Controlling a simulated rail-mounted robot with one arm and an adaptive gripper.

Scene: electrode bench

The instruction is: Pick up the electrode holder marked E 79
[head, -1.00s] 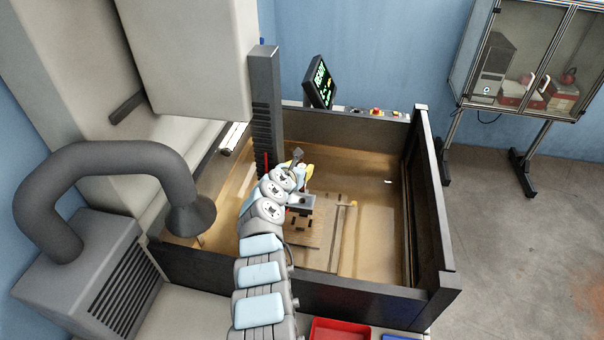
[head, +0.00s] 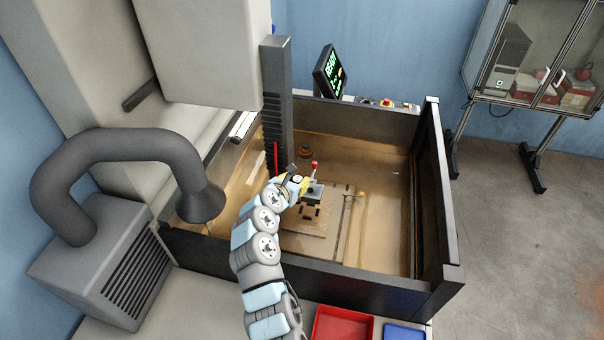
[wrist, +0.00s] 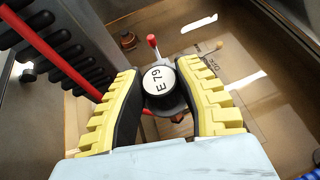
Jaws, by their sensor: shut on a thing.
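The electrode holder marked E 79 (wrist: 159,79) is a dark round piece with a white top label. In the wrist view it sits between the yellow ribbed fingers of my gripper (wrist: 162,88), which is shut on it. In the head view my gripper (head: 293,181) is over the machine tank, just right of the dark upright rack (head: 274,95). The holder is hard to make out there. Its lower part is mostly hidden below the label, so I cannot tell whether it is clear of what lies beneath.
A red-knobbed lever (head: 314,166) stands close beyond my gripper on a grey block. A copper-coloured round piece (head: 304,152) stands farther back. Dark tank walls (head: 340,292) surround the area. A grey hose nozzle (head: 199,203) hangs at left. A red tray (head: 342,324) is in front.

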